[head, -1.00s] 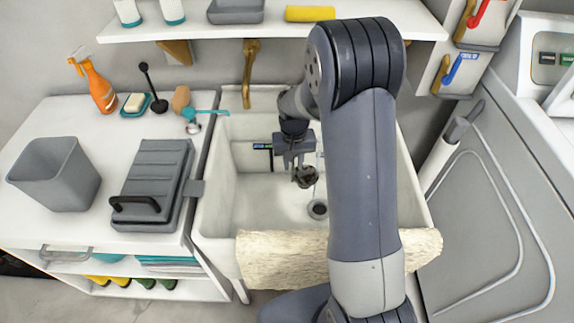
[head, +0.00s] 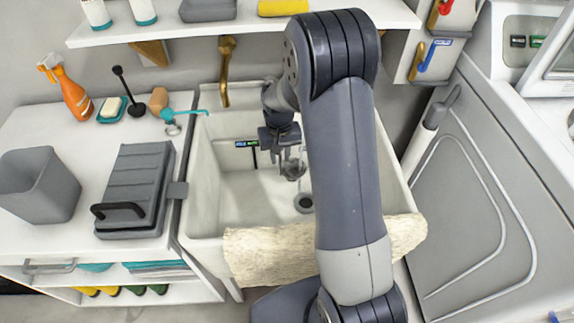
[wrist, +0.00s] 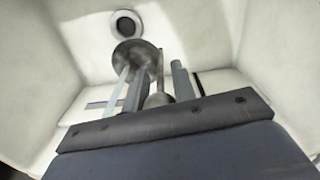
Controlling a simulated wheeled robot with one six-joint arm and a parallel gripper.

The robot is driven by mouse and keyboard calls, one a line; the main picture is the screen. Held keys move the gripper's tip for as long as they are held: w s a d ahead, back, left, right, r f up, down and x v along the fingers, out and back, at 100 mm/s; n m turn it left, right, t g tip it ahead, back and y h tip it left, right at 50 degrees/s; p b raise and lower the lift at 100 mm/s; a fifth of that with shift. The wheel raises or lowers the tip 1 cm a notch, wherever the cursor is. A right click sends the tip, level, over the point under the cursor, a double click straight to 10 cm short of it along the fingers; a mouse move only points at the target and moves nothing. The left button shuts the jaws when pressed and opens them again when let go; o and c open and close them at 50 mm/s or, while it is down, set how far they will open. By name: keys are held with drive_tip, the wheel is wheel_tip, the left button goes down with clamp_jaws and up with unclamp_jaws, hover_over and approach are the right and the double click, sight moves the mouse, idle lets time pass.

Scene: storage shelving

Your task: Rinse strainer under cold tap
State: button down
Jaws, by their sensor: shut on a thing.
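The strainer (head: 293,171), a small round grey metal piece, is held in my gripper (head: 287,155) inside the white sink, above and behind the drain. In the wrist view the strainer (wrist: 135,58) shows as a round metal disc beyond the fingers, with part of it hidden by them. My gripper is shut on it. A thin pale streak runs down beside the strainer; I cannot tell for sure that it is water. A brass pipe (head: 225,70), perhaps a tap, is on the wall behind the sink. A blue lever (head: 427,56) is on a wall panel at right.
The sink (head: 200,200) has its drain (head: 304,203) in the floor and a cream towel (head: 265,258) over its front rim. The left counter holds a bin (head: 40,185), a grey case (head: 135,190) and a spray bottle (head: 68,90). A shelf (head: 240,27) hangs above.

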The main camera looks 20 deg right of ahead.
drive_tip(key=shift+s+d, duration=0.25)
drive_tip(key=shift+s, duration=0.1)
drive_tip(key=shift+w+a, duration=0.1)
drive_tip(key=shift+w+a, duration=0.25)
drive_tip(key=shift+w, duration=0.15)
idle(0.3)
drive_tip(key=shift+s+d, duration=0.35)
drive_tip(key=shift+s, duration=0.15)
drive_tip(key=s+a, duration=0.4)
drive_tip(key=a, duration=0.2)
drive_tip(key=shift+s+a, duration=0.2)
drive_tip(key=shift+s, duration=0.2)
drive_tip(key=shift+r, duration=0.1)
idle(1.3)
